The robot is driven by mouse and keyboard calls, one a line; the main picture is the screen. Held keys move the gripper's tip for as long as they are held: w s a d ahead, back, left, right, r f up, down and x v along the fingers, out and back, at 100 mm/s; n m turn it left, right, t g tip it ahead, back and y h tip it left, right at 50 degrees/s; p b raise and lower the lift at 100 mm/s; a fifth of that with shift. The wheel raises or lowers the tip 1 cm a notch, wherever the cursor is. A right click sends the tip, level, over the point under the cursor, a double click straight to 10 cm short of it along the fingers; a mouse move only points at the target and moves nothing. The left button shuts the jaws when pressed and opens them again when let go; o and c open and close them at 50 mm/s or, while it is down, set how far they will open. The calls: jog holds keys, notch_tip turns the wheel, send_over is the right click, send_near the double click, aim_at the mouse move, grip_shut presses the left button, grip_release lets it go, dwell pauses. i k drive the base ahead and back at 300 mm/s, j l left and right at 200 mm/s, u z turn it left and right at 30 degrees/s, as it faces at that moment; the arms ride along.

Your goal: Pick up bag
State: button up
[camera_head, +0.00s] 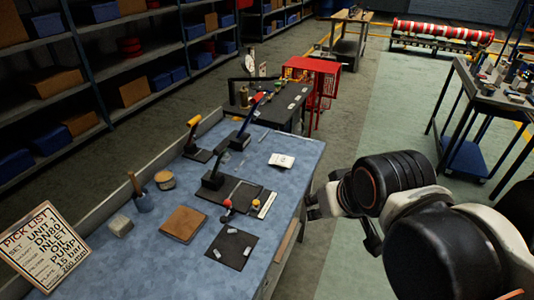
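I cannot make out a bag for certain. A small pale grey lump (120,226) sits near the left edge of the blue bench top (85,268); it is too small to tell whether it is a bag. A flat brown square (184,224) lies to its right. My gripper (318,206) is just past the right edge of the bench, apart from the things on it. My arm comes in from the lower right and partly hides the gripper. I cannot see its fingertips clearly, and nothing shows held in it.
A pick list sign (45,247) stands at the front left. A tin (165,180), a blue pot (143,201) and lever tools (213,178) stand on the bench. A dark mat (231,247) holds small parts. A red cabinet (318,80) stands behind. Floor is clear right of the bench.

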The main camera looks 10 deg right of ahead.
aim_at(281, 160)
jog(key=i+l+u, duration=0.1)
jog(key=u, duration=0.3)
jog(key=l+u, duration=0.15)
jog(key=u, duration=0.3)
jog(key=i+l+u, duration=0.1)
jog(key=u, duration=0.3)
jog(key=l+u, duration=0.25)
jog(key=u, duration=0.15)
jog(key=l+u, duration=0.35)
jog(key=l, duration=1.6)
jog(key=k+l+u, duration=0.25)
jog(key=i, duration=0.1)
